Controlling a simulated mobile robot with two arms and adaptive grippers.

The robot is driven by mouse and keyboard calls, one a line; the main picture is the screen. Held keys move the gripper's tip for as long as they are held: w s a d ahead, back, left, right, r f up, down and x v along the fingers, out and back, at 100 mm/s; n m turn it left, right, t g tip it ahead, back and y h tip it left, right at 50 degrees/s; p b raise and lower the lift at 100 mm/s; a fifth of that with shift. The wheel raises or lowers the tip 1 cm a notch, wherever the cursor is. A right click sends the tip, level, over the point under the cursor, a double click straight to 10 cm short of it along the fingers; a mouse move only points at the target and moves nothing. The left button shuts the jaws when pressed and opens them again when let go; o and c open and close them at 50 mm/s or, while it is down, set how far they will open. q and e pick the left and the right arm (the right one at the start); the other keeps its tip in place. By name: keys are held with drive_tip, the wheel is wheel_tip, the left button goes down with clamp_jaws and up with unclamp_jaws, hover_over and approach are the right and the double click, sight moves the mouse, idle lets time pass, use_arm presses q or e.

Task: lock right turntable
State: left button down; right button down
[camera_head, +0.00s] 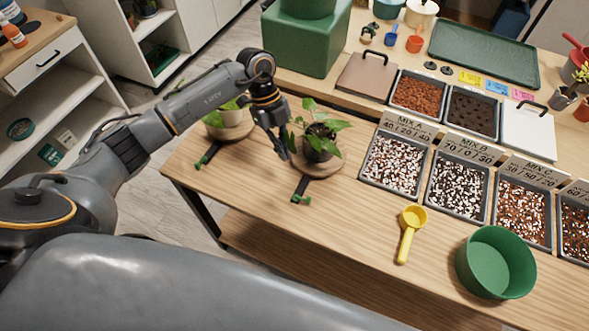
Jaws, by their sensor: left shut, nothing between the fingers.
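The right turntable (328,169) is a round wooden disc near the table's front edge, with a potted plant (318,143) on it. A black lever (302,184) with a green tip (301,200) sticks out from it toward the front edge. My left gripper (284,154) points down just left of the plant's pot, above the disc's left side. Its fingers are closed and empty. I cannot tell if it touches the disc. The left turntable (246,132) carries another plant, partly behind my left arm, and has a similar lever (208,154). My right gripper is out of view.
A yellow scoop (407,240) and a green bowl (496,262) lie to the right on the wooden table (350,238). Several trays of soil mix (395,163) line up behind them. The table in front of the right turntable is clear.

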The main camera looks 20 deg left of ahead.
sight(302, 198)
use_arm(q)
drive_tip(key=p+x, duration=0.2)
drive_tip(key=x, duration=0.6)
drive_tip(key=shift+s+d+f, duration=0.1)
drive_tip(key=shift+d, duration=0.05)
drive_tip(key=d, duration=0.1)
drive_tip(key=s+p, duration=0.1)
drive_tip(key=d+p, duration=0.1)
drive_tip(key=shift+s+d+f, duration=0.25)
drive_tip(key=shift+d+f, duration=0.1)
drive_tip(key=shift+f, duration=0.05)
drive_tip(key=shift+s+d+f, duration=0.1)
drive_tip(key=shift+s+d, duration=0.15)
drive_tip(key=shift+d, duration=0.25)
drive_tip(key=shift+m+g+b, duration=0.3)
drive_tip(key=shift+m+b, duration=0.05)
drive_tip(key=shift+m, duration=0.75)
